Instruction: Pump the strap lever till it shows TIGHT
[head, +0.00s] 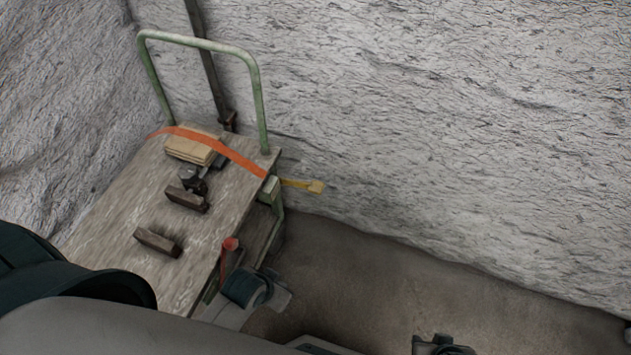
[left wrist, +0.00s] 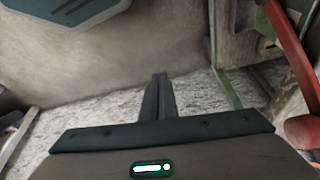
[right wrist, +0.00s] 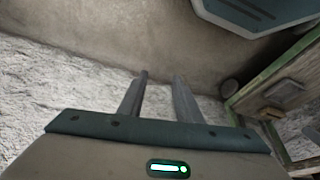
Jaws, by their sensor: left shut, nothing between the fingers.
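A flat cart (head: 115,215) with a green frame stands against the wall in the head view. An orange strap (head: 232,155) crosses its deck. A red lever with a rounded end (head: 230,244) stands at the cart's near right side; its shaft (left wrist: 287,45) runs down the right edge of the left wrist view. No TIGHT marking is legible. My right gripper (right wrist: 162,78) is open and empty, at the bottom of the head view (head: 442,347).
Wooden blocks (head: 157,242) and a stack of boards (head: 192,148) lie on the deck. A yellow strip (head: 303,185) sticks out past the cart's right edge. A green handle (head: 258,100) rises at the far end. Rough pale walls stand close behind; the floor right of the cart is clear.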

